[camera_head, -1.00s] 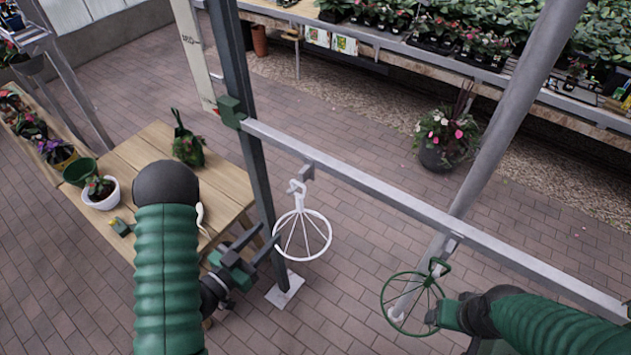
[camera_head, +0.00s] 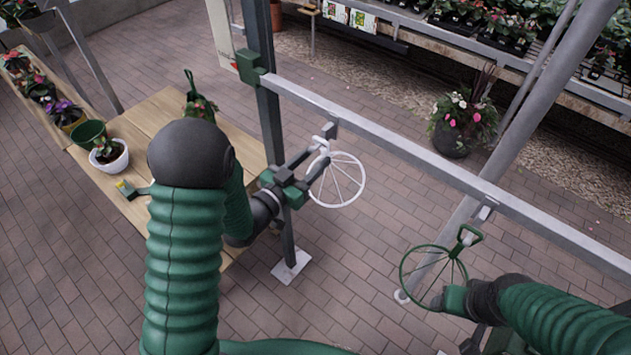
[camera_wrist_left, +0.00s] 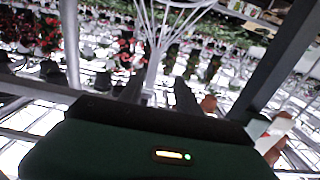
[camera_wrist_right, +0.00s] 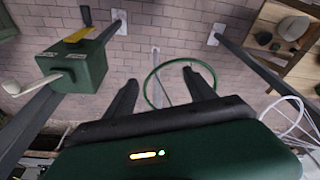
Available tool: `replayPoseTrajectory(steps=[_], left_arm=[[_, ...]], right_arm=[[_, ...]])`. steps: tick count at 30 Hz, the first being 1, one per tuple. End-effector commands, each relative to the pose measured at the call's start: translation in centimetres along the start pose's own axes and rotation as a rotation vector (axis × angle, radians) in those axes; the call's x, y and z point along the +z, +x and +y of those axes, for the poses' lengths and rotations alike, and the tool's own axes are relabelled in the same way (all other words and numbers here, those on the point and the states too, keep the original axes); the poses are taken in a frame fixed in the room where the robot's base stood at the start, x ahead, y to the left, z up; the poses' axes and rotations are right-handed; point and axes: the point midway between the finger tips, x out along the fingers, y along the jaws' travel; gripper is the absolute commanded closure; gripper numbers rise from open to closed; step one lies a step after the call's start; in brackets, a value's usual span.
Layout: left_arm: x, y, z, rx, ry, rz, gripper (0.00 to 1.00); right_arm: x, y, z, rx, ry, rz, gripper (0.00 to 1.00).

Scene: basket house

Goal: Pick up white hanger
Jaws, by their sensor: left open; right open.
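The white hanger (camera_head: 362,180), a wire ring with spokes rising to a hook, hangs from the metal rail (camera_head: 400,150). My left gripper (camera_head: 320,158) is open at its upper part, one finger overlapping the spokes. In the left wrist view the hanger's stem (camera_wrist_left: 152,68) stands between the open fingers (camera_wrist_left: 158,92); contact cannot be told. My right gripper (camera_wrist_right: 163,85) is open, with a green hanger (camera_wrist_right: 147,88) showing beyond and between its fingers. The green hanger also hangs from the rail in the head view (camera_head: 402,272). The white hanger (camera_wrist_right: 298,107) shows at the right wrist view's right edge.
A metal post (camera_head: 267,110) stands just left of the white hanger, close to my left arm. A wooden table (camera_head: 150,115) with potted plants is at left. A flower pot (camera_head: 455,138) stands behind the rail. Open brick floor lies below the hangers.

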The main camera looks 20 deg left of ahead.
Motion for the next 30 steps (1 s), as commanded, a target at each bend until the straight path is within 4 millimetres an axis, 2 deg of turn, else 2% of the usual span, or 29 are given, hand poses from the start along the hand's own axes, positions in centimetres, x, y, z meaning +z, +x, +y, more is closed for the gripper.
replayPoseTrajectory(steps=[1, 5, 12, 21, 30], left_arm=[[-0.6, 1.2, 0.4, 0.005, 0.002, 0.000, 0.60], [-0.3, 3.1, 0.9, 0.004, 0.006, -0.002, 0.60], [-0.2, 3.4, 1.2, 0.003, 0.009, -0.002, 0.61], [-0.1, 3.0, 0.1, 0.001, 0.000, 0.001, 1.00], [0.0, 3.1, 0.5, -0.001, 0.004, -0.003, 1.00]], right_arm=[[-0.2, -1.0, 0.0, 0.000, 0.000, 0.000, 0.36], [-0.3, -1.4, 0.0, 0.000, 0.000, 0.000, 0.36], [-0.3, -1.3, 0.0, 0.000, 0.001, 0.000, 0.36], [-0.3, -1.3, 0.0, 0.000, 0.001, 0.000, 0.36], [-0.3, -1.3, 0.0, 0.000, 0.000, 0.000, 0.36]])
